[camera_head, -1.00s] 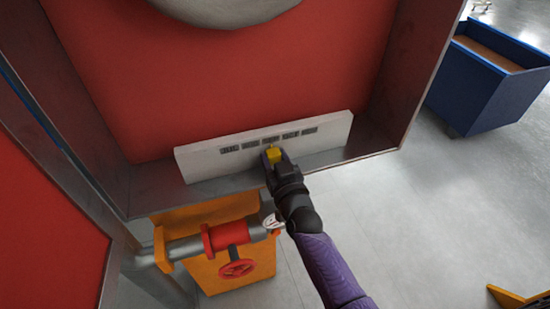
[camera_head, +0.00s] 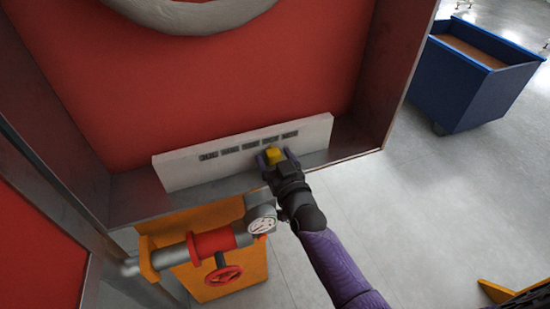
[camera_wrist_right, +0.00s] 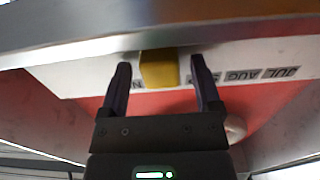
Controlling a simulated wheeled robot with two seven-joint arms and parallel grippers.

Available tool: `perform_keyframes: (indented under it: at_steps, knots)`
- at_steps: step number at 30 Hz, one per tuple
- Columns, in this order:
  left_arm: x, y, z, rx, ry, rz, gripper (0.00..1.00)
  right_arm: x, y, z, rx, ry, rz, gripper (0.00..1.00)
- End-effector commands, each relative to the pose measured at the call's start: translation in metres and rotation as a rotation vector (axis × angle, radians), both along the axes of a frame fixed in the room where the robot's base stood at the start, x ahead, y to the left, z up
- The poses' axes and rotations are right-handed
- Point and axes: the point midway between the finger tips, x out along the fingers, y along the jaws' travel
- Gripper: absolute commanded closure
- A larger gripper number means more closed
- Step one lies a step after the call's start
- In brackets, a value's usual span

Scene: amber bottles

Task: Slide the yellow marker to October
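The yellow marker (camera_head: 274,155) sits at the front of the white board (camera_head: 185,171), below the fourth of its label plates from the left. In the right wrist view the marker (camera_wrist_right: 159,68) covers one label, between a plate starting with S and one showing N; AUG and JUL lie farther right there. The October label itself is hidden in that view and too small to read from the head. My right gripper (camera_wrist_right: 161,88) is open, with a finger on each side of the marker and a small gap to each. My left gripper is not in view.
The board stands on a grey metal ledge (camera_head: 135,198) before a red panel (camera_head: 200,80). Below are a pipe with a red handwheel (camera_head: 223,275) and a gauge (camera_head: 262,226). A blue bin (camera_head: 465,85) stands right, on open floor.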

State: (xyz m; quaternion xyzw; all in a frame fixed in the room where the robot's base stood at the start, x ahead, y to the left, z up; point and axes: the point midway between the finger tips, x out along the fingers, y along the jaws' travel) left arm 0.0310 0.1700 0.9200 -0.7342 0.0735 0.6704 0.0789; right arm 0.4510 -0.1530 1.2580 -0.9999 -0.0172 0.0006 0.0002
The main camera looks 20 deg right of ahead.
Motion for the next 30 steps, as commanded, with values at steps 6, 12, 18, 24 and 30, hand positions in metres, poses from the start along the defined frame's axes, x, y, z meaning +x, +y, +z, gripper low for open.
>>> perform_keyframes:
  at_steps: [6,12,18,24,30]
  knots:
    - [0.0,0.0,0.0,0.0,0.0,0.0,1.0,0.0,0.0,0.0,0.0,-0.001,0.0,0.18]
    - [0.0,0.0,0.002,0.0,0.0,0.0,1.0,-0.019,-0.001,0.0,0.001,0.001,0.0,0.18]
    - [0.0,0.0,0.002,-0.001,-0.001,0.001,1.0,-0.069,-0.003,-0.002,0.0,0.003,0.0,0.18]
    - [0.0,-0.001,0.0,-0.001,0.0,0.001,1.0,-0.097,-0.004,0.0,0.0,0.0,0.0,0.18]
    - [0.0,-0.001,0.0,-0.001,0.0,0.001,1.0,-0.1,-0.004,0.0,0.0,-0.001,0.0,0.18]
